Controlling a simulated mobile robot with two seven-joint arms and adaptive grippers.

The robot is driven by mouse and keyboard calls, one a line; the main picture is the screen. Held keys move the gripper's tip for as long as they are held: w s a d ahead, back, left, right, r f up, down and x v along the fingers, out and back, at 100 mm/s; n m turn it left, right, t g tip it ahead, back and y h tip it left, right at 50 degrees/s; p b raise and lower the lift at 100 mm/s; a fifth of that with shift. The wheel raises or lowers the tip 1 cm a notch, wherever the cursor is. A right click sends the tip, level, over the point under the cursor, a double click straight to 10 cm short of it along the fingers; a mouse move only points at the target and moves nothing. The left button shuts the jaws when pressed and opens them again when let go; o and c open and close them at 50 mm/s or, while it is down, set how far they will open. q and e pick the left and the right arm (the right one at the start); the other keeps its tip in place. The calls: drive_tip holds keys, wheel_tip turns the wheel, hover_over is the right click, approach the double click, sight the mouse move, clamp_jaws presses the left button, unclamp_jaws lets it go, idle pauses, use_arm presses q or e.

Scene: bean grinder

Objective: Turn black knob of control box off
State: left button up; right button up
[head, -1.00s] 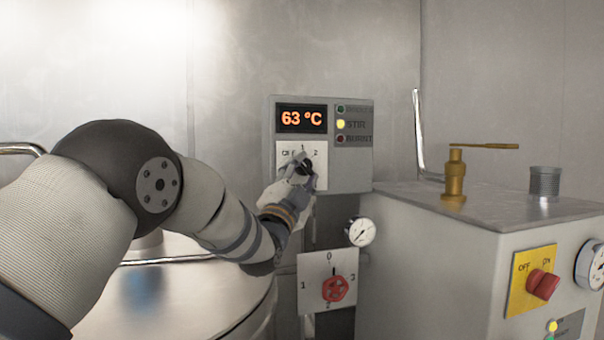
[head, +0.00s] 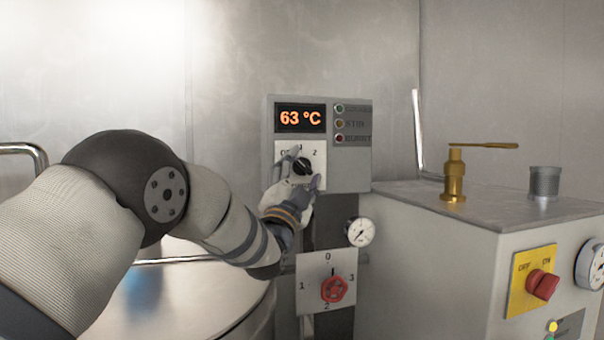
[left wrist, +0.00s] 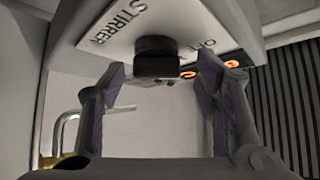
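The control box (head: 352,172) is a grey box on the back wall with a display reading 63 °C. Its black knob (head: 303,166) sits on a white plate below the display and also shows in the left wrist view (left wrist: 156,57). The three lamps beside the display, including STIR (head: 339,123), look unlit. My left gripper (head: 305,168) is open, with its fingers apart on either side of the knob. In the left wrist view the knob lies between and just beyond the fingertips. The gripper partly hides the plate and the knob's pointer direction is unclear. My right gripper is not in view.
A red valve knob (head: 335,289) on a white plate sits below the box, beside a gauge (head: 360,232). A grey cabinet (head: 430,265) stands at right with a red OFF/ON switch (head: 542,284). A metal drum (head: 190,300) lies under my left arm.

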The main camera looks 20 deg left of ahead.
use_arm(q)
drive_tip(key=shift+f, duration=0.15)
drive_tip(key=s+f, duration=0.2)
drive_tip(key=s, duration=1.4)
drive_tip(key=shift+s+f, duration=0.15)
drive_tip(key=shift+s, duration=0.05)
drive_tip(key=shift+a, duration=0.1)
